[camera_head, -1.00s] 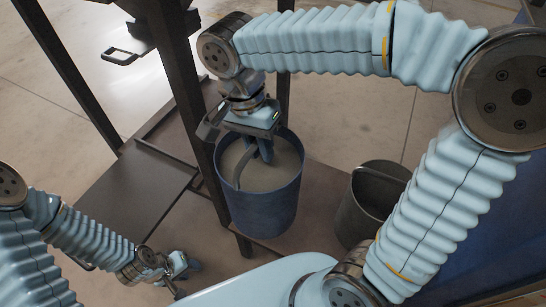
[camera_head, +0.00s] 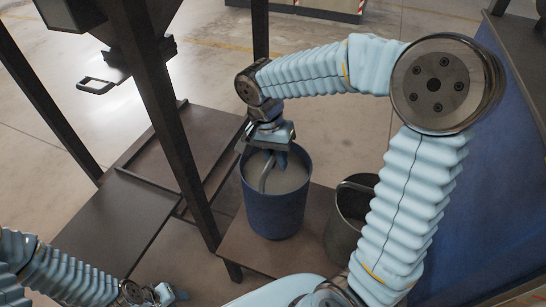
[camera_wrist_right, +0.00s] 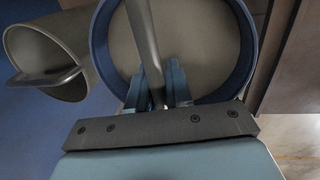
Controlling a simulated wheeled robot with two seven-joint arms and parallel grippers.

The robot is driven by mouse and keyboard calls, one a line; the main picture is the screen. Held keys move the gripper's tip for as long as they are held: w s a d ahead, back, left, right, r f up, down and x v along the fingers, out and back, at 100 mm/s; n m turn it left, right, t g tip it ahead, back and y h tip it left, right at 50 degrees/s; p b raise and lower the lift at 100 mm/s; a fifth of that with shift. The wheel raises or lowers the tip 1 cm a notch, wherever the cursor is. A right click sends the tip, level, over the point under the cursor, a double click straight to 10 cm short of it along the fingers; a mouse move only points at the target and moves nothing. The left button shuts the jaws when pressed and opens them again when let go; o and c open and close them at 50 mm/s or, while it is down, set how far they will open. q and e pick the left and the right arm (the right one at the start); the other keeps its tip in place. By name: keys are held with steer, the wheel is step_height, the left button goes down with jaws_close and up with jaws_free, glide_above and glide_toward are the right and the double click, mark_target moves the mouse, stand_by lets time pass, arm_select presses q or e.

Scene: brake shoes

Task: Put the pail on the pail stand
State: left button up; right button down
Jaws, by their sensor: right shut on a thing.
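The blue pail (camera_head: 277,205) is upright, with grey contents or a grey inside showing. My right gripper (camera_head: 274,160) is above its opening and shut on its curved handle (camera_head: 265,174). In the right wrist view, the fingers (camera_wrist_right: 155,88) close around the grey handle bar (camera_wrist_right: 142,35) over the pail (camera_wrist_right: 190,45). The pail appears over a low brown platform (camera_head: 250,252); whether it touches is hidden. I cannot tell for sure which structure is the pail stand. My left gripper (camera_head: 165,294) is low at the bottom left, small and partly cropped; its jaws are unclear.
A dark grey pail (camera_head: 342,232) stands close right of the blue pail; it also shows in the right wrist view (camera_wrist_right: 22,45). A dark metal frame post (camera_head: 165,110) rises left of the pail. Flat dark panels (camera_head: 120,220) lie left. A blue wall (camera_head: 490,190) is right.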

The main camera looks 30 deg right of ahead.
steer(key=shift+w+d+f, duration=0.1)
steer(key=shift+d+f, duration=0.05)
steer(key=shift+f, duration=0.75)
steer(key=shift+w+d+f, duration=0.1)
steer(key=shift+d+f, duration=0.05)
steer(key=shift+f, duration=0.7)
steer(key=shift+f+b, duration=0.1)
steer(key=shift+b, duration=0.2)
steer(key=c, duration=1)
jaws_free()
steer(key=shift+s, duration=0.1)
steer(key=shift+c, duration=0.2)
step_height(320, 180, up, 12)
steer(key=w+a+p, duration=0.1)
steer(key=p, duration=0.1)
steer(key=shift+w+a, duration=0.25)
steer(key=shift+w, duration=0.1)
steer(key=shift+f, duration=0.1)
